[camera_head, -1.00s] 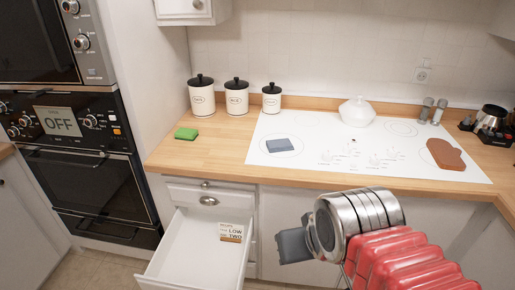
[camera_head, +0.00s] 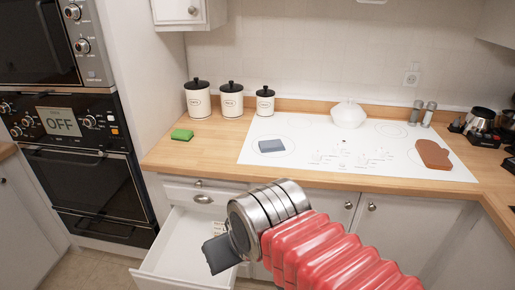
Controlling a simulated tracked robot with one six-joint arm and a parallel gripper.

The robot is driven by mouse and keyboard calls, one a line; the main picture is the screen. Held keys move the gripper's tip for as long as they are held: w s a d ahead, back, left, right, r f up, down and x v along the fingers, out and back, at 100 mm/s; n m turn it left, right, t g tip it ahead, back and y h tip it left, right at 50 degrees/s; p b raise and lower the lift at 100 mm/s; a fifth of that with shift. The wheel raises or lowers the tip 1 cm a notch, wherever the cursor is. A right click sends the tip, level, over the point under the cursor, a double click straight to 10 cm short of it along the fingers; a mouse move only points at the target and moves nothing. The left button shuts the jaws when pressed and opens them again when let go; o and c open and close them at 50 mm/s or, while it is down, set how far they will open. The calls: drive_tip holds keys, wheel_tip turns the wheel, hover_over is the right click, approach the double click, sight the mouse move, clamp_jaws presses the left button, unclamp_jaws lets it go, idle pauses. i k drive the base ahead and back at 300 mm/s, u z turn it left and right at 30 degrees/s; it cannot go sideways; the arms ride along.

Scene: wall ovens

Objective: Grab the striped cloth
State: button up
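A small folded grey-blue cloth-like item (camera_head: 272,146) lies flat on the left part of the white cooktop (camera_head: 385,170). It is too small to tell whether it has stripes. My gripper (camera_head: 218,256) is at the end of my red and silver arm, low in the picture. It is in front of the counter and over the open drawer, apart from the grey-blue item. Only its dark outer side shows, so I cannot tell whether its fingers are apart.
A green sponge (camera_head: 182,135) and several lidded canisters (camera_head: 231,103) stand on the wooden counter. A white pot (camera_head: 347,115) and a brown mitt (camera_head: 433,155) are on the cooktop. The open drawer (camera_head: 178,243) juts out, and my arm partly hides it.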

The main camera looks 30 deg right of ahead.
sight(273, 145)
drive_tip(key=z, duration=0.05)
drive_tip(key=i, duration=1)
drive_tip(key=u, duration=0.1)
